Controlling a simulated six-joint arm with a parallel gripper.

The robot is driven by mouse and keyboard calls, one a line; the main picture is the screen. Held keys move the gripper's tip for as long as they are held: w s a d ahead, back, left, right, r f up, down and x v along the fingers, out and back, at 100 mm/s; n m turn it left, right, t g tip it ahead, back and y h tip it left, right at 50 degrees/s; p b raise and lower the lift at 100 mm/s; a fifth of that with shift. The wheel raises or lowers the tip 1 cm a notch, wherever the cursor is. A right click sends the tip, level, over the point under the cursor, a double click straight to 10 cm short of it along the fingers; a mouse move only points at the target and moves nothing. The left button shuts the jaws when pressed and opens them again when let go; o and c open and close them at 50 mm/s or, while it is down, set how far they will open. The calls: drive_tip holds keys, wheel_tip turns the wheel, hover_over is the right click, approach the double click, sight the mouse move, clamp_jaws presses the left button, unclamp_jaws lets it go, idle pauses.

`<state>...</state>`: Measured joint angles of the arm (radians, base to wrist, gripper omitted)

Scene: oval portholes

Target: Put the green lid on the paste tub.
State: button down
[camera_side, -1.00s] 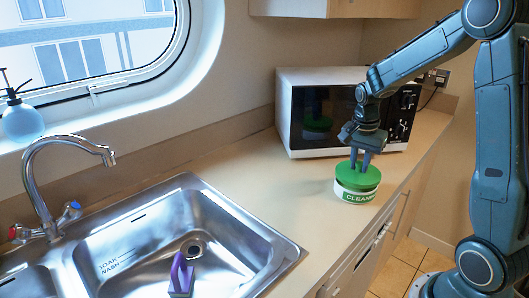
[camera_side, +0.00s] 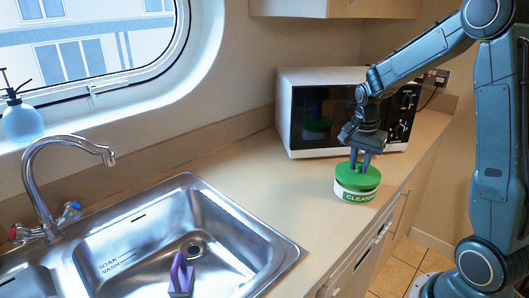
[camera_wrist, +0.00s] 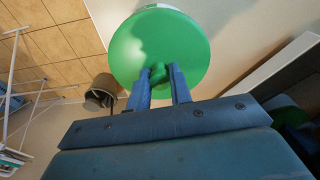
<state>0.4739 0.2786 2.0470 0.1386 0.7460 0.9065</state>
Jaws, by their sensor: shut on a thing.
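The paste tub (camera_side: 354,195), white with a green "CLEAN..." label, stands upright on the counter in front of the microwave. The green lid (camera_side: 368,177) lies over the top of the tub; I cannot tell whether it is fully seated. In the wrist view the round lid (camera_wrist: 135,45) fills the upper middle and hides nearly all of the tub. My gripper (camera_side: 361,163) points down from above and is shut on the lid's knob (camera_wrist: 158,74), with one finger on each side in the wrist view.
The white microwave (camera_side: 285,110) stands close behind the tub. The counter (camera_side: 250,165) between sink and tub is clear. The counter's front edge is close to the tub's right.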

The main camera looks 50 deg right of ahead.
sight(356, 175)
drive_tip(key=shift+f, duration=0.7)
idle(1.3)
drive_tip(key=c, duration=1.2)
unclamp_jaws()
drive_tip(key=r, duration=0.4)
drive_tip(key=a+r, duration=0.1)
drive_tip(key=r, duration=0.8)
drive_tip(key=shift+a+r, duration=0.3)
drive_tip(key=shift+r, duration=0.05)
drive_tip(key=shift+s, duration=0.1)
